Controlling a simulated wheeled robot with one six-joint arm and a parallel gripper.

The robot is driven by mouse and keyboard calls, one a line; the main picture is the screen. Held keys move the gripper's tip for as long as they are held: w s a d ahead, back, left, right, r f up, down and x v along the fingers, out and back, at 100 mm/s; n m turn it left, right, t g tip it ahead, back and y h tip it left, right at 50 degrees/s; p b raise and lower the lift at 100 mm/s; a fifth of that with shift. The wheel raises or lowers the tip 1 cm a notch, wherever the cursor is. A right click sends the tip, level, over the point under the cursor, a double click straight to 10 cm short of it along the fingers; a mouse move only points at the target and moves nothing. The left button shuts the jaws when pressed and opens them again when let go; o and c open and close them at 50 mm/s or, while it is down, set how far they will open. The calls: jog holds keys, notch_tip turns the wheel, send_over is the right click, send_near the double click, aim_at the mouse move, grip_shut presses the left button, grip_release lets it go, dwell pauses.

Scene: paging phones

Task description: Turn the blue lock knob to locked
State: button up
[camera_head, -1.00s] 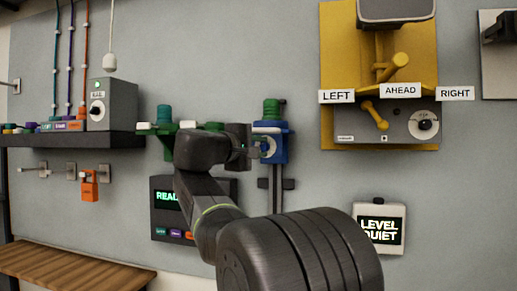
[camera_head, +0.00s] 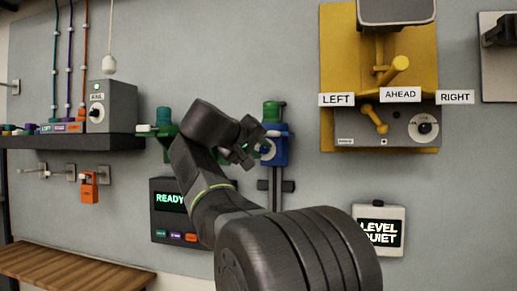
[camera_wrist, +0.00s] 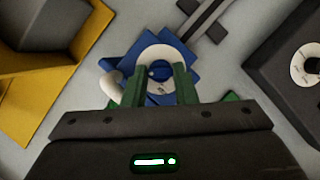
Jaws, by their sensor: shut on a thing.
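The blue lock body (camera_head: 281,150) is mounted on the wall, with a green cylinder (camera_head: 272,112) on top. In the wrist view the blue lock body (camera_wrist: 128,65) carries a white round dial (camera_wrist: 160,52) with a small blue knob (camera_wrist: 158,73) at its middle. My gripper (camera_head: 256,150) is at the front of the lock, rolled at a slant. In the wrist view my gripper's green fingers (camera_wrist: 161,80) are shut on the blue knob, one on each side. The fingers hide the knob's sides, and no lock marking is readable.
A dark box (camera_head: 168,220) with a READY screen is below left. A yellow lever unit (camera_head: 330,60) with LEFT, AHEAD and RIGHT labels stands right. A LEVEL QUIET display (camera_head: 380,228) hangs lower right. A dark shelf (camera_head: 70,141) and orange padlock (camera_head: 89,193) are at left.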

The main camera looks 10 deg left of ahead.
dwell(0.3)
jog(key=o, duration=1)
jog(key=shift+a, duration=0.15)
jog(key=shift+r, duration=0.1)
